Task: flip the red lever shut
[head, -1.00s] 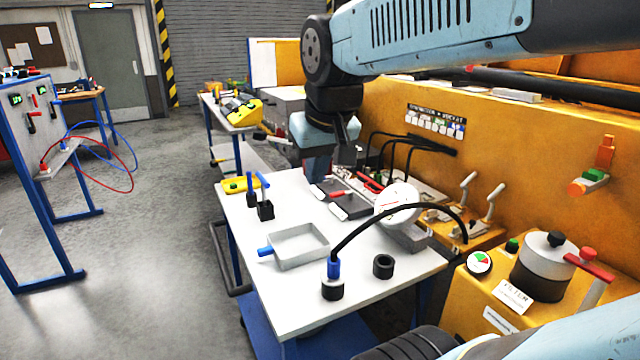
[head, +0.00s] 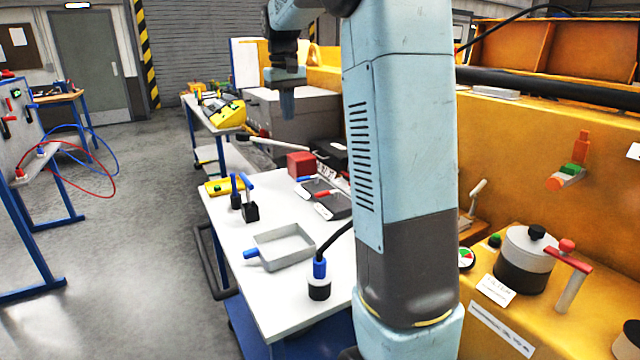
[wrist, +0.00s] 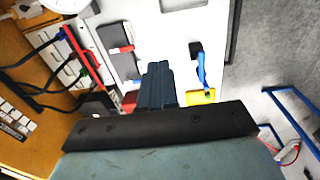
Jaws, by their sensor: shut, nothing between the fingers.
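Several red handles show. A red-topped lever (head: 568,256) stands upright on the yellow housing at the right of the head view. I cannot tell which is the task's lever. My gripper (head: 287,117) is shut and empty, above the far end of the table. Its closed fingers (wrist: 157,72) also show in the wrist view.
A red box (head: 300,164) sits at the table's far end. A blue-handled pan (head: 285,247), a black plug with a blue collar (head: 319,282) and a yellow block (head: 220,186) are on the table. My arm hides the table's right side.

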